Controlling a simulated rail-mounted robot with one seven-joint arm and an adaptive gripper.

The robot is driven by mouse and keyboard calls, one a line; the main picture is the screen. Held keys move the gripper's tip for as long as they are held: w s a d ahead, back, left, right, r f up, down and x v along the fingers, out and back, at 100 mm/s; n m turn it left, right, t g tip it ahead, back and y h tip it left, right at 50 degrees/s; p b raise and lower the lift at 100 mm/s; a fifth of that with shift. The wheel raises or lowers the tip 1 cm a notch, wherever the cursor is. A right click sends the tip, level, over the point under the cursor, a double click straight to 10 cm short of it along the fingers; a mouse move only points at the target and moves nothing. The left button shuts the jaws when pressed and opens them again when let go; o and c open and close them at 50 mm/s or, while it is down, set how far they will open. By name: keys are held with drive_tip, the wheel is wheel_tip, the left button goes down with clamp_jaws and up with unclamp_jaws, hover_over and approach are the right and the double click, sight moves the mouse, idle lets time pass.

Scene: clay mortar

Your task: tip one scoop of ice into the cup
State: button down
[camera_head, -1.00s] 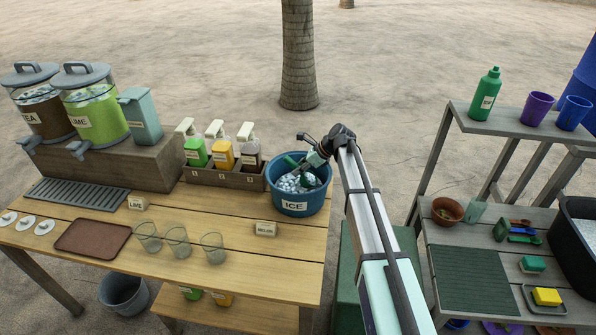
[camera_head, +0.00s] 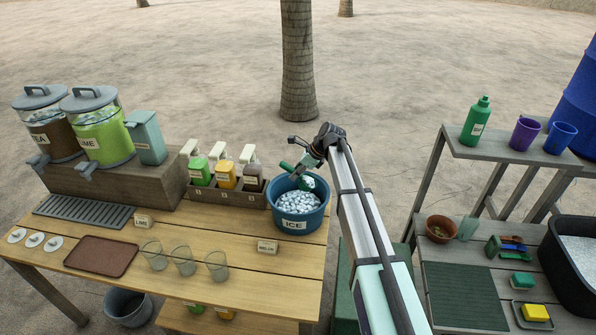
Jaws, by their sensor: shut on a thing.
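A blue tub labelled ICE (camera_head: 301,219) stands at the right end of the wooden table, filled with white ice (camera_head: 296,203). My gripper (camera_head: 301,176) is above the back of the tub, shut on a green scoop (camera_head: 289,167). A bit of white shows by the scoop near the tub's back rim; whether ice lies in the scoop is hard to tell. Three clear cups stand at the table's front: a left cup (camera_head: 154,256), a middle cup (camera_head: 184,262) and a right cup (camera_head: 217,265). They look empty.
Pump bottles in a wooden rack (camera_head: 230,192) stand left of the tub. Two dispensers, one labelled LIME (camera_head: 103,135), stand on a wooden riser. A shelf unit (camera_head: 497,147) stands at right.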

sight(288, 165)
drive_tip(key=shift+w+a+r+h+p, duration=0.1)
drive_tip(key=shift+a+r+h+p, duration=0.25)
drive_tip(key=shift+r+h+p, duration=0.35)
drive_tip(key=shift+w+a+r+h+p, duration=0.1)
drive_tip(key=shift+a+r+h+p, duration=0.25)
drive_tip(key=shift+p, duration=0.6)
drive_tip(key=shift+a+r+h+b, duration=0.1)
drive_tip(key=shift+a+h+b, duration=0.15)
drive_tip(key=shift+h+b, duration=0.15)
drive_tip(key=shift+a+r+g+h, duration=0.3)
drive_tip(key=shift+a+r+h, duration=0.25)
drive_tip(key=shift+h, duration=0.3)
drive_tip(key=shift+a+r+h, duration=0.1)
drive_tip(key=shift+r+h, duration=0.3)
drive_tip(key=shift+h, duration=0.2)
